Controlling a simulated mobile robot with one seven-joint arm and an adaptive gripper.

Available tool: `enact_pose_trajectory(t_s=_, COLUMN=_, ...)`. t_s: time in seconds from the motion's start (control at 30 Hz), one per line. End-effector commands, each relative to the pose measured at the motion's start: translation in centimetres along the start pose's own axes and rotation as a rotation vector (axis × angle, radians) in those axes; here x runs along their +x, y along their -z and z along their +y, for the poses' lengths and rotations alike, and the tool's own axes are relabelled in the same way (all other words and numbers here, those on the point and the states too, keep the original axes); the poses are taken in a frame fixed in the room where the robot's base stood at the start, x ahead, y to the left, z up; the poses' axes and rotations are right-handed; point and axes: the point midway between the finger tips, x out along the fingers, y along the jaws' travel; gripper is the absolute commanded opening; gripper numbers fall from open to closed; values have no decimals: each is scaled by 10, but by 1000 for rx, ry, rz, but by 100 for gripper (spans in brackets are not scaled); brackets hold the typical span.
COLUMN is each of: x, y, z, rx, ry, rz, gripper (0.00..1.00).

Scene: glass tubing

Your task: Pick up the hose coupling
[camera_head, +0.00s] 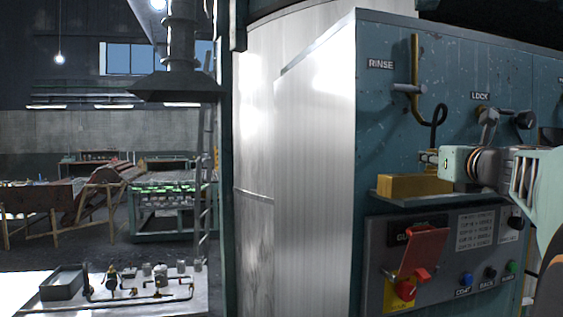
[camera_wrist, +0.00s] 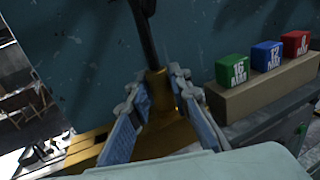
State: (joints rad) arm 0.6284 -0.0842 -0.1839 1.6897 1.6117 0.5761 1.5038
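The hose coupling looks to be the brass piece (camera_wrist: 160,118) at the end of a black hose, which comes down from above in the wrist view. It flares wider toward the bottom. In the head view the black hose (camera_head: 438,122) curves down beside the brass pipe, and its lower end is hidden near my gripper. My gripper (camera_head: 430,157) reaches in from the right, just above a brass-coloured block. In the wrist view my gripper (camera_wrist: 160,82) has its blue-padded fingers apart, one on each side of the brass piece. I cannot tell whether the pads touch it.
The brass-coloured block (camera_head: 415,186) sits on a narrow shelf. A control panel (camera_head: 450,260) with a red flap is below. A LOCK lever (camera_head: 488,125) is close above.

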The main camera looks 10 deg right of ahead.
Motion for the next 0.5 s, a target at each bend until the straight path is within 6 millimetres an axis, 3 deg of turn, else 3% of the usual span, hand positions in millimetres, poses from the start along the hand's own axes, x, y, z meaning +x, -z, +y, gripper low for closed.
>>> enact_pose_trajectory(t_s=0.13, x=0, y=0, z=0, rx=0, ry=0, rz=0, gripper=0)
enact_pose_trajectory(t_s=0.5, x=0, y=-6, z=0, rx=-1, ry=-1, rz=-1, gripper=0)
